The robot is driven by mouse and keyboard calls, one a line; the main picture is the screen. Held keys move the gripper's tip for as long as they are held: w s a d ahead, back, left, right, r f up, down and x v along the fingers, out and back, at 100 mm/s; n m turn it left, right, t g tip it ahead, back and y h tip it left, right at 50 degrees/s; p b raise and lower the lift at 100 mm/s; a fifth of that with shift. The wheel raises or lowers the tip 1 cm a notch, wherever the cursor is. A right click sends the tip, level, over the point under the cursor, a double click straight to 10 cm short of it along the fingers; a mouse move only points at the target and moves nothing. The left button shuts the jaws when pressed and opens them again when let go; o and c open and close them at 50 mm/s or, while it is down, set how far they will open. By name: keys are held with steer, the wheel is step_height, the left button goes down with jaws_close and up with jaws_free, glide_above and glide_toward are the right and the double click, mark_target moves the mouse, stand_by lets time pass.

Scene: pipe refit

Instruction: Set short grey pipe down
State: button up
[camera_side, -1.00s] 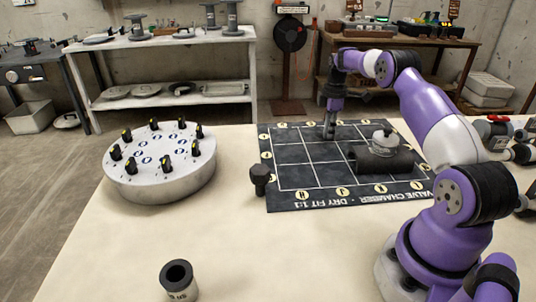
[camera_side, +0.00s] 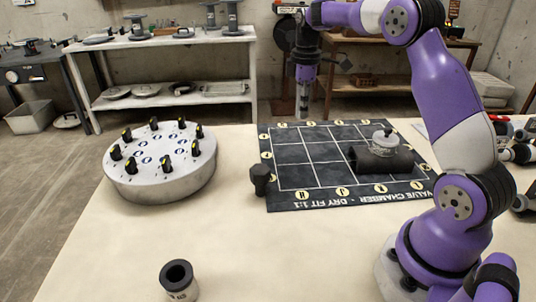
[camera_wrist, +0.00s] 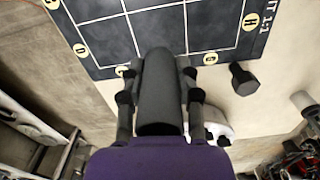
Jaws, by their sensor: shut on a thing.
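My gripper (camera_side: 303,80) is raised in the air above the back edge of the dark gridded mat (camera_side: 290,155). It is shut on a short grey pipe (camera_side: 302,104), which hangs upright below the fingers. In the wrist view the pipe (camera_wrist: 160,88) is a plain dark grey cylinder between the two fingers (camera_wrist: 158,95), with the mat (camera_wrist: 105,35) beyond. The pipe is clear of the mat in the side view. The gripper's grip points on the pipe are partly hidden by the fingers.
A dark pipe piece with a pale valve part (camera_side: 384,150) lies on the mat's right side. A black fitting (camera_side: 260,179) stands at its left edge.

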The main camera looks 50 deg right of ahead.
steer(key=s+a+r+m, duration=0.2)
steer(key=s+a+m, duration=0.1)
steer(key=a, duration=0.5)
steer(key=s+a+r+m, duration=0.3)
steer(key=s+a+m, duration=0.1)
steer(key=a, duration=0.5)
steer(key=shift+s+a+r+m, duration=0.15)
steer(key=shift+s+a+m, duration=0.15)
steer(key=shift+s, duration=0.25)
steer(key=shift+d, duration=0.1)
steer(key=w+d+f+n, duration=0.2)
steer(key=d, duration=0.4)
steer(key=w+d+f+n, duration=0.2)
steer(key=w+d+n, duration=0.1)
steer(key=d, duration=0.3)
steer(key=w+d+f+n, duration=0.2)
steer(key=w+d+n, duration=0.1)
steer(key=d, duration=0.4)
steer(key=shift+w, duration=0.1)
